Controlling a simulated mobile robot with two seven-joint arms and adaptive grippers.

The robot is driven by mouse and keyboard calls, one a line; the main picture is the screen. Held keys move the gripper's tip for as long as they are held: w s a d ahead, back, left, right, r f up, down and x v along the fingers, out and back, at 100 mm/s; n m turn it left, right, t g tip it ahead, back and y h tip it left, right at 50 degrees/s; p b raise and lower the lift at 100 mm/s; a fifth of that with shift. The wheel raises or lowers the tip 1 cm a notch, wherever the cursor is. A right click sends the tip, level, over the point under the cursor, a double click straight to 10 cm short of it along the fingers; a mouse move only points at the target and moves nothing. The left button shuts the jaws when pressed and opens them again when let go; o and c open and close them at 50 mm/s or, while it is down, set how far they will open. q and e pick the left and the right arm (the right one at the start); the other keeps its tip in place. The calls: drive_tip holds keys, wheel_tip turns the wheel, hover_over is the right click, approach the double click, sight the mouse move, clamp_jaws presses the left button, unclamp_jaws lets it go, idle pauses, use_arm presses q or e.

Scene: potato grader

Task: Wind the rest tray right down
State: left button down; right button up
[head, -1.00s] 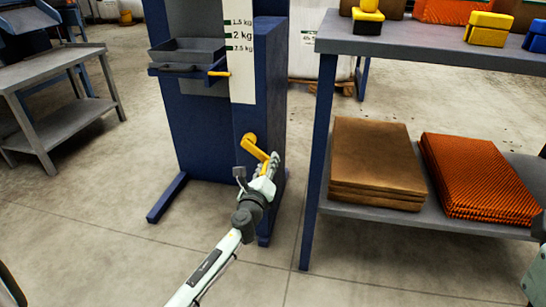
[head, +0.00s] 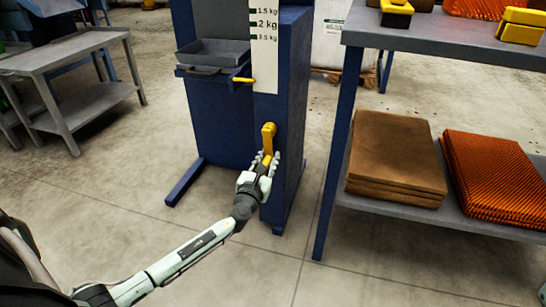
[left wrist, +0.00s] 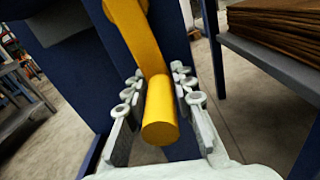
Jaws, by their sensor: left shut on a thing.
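The grey rest tray (head: 212,55) sits on the front of the blue column (head: 292,100). A yellow pointer (head: 243,80) beside it lies well below the lowest visible mark of the white kg scale (head: 264,58). The yellow crank (head: 268,134) is on the column's lower front, its arm hanging about straight down. My left gripper (head: 266,160) is shut on the crank's grip; in the left wrist view the fingers stand on both sides of the yellow grip (left wrist: 160,122). The gripper partly hides the grip in the head view. My right gripper is out of view.
A grey table (head: 440,45) stands close on the right, with brown sacks (head: 395,155) and orange netting (head: 495,175) on its lower shelf. A grey trolley (head: 70,65) stands at the left. The floor in front of the column is clear.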

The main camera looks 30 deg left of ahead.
use_arm(q)
drive_tip(key=shift+a+r+m, duration=0.15)
drive_tip(key=shift+r+m, duration=0.05)
drive_tip(key=shift+m, duration=0.3)
drive_tip(key=c, duration=1.3)
unclamp_jaws()
drive_tip(key=shift+a+f, duration=0.1)
drive_tip(key=shift+f, duration=0.05)
drive_tip(key=v, duration=1.2)
drive_tip(key=shift+s, duration=0.1)
